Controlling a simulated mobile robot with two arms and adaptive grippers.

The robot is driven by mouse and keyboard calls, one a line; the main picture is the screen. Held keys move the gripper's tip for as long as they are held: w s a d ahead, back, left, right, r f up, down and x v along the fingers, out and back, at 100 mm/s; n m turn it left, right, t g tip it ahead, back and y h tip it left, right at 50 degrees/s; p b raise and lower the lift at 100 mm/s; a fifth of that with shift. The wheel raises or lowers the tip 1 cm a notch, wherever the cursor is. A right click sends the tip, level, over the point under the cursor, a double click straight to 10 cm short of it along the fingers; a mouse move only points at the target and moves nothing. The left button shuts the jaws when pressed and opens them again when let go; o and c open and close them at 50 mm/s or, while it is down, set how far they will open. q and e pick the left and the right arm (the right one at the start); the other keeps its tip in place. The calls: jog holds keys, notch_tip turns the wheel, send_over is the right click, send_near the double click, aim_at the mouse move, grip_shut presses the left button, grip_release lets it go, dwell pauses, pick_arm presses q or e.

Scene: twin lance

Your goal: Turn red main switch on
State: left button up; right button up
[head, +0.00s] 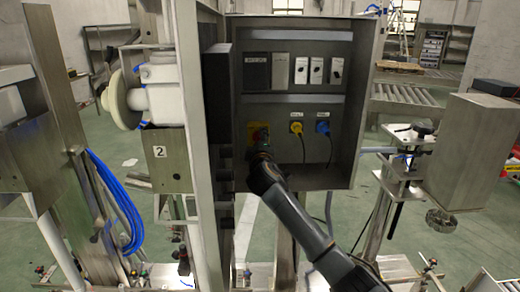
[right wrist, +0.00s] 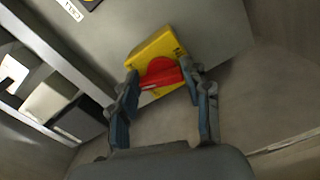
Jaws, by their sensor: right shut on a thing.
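The red main switch (right wrist: 161,73) is a red knob on a yellow plate (right wrist: 150,48), seen close up in the right wrist view. In the head view its yellow plate (head: 252,130) shows at the lower left inside the open grey cabinet, with the knob mostly hidden by my right gripper (head: 262,152). In the right wrist view my right gripper (right wrist: 164,82) has its two fingers on either side of the red knob, shut on it. I cannot tell the switch's on or off position. My left gripper is not in view.
The cabinet (head: 370,90) holds a row of breakers (head: 316,70) above, and a yellow plug (head: 296,127) and blue plug (head: 322,127) right of the switch. Blue cables (head: 115,200) hang at the left.

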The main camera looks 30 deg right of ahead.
jog(key=shift+f+m+b, duration=0.15)
jog(key=shift+m+b, duration=0.6)
jog(key=shift+m, duration=0.5)
jog(key=shift+f+m+b, duration=0.15)
jog(key=shift+m+b, duration=0.55)
jog(key=shift+m, duration=0.55)
jog(key=o, duration=1.2)
jog(key=shift+c, duration=0.2)
jog(key=shift+r, duration=0.1)
jog(key=shift+a, duration=0.1)
jog(key=v, duration=1.2)
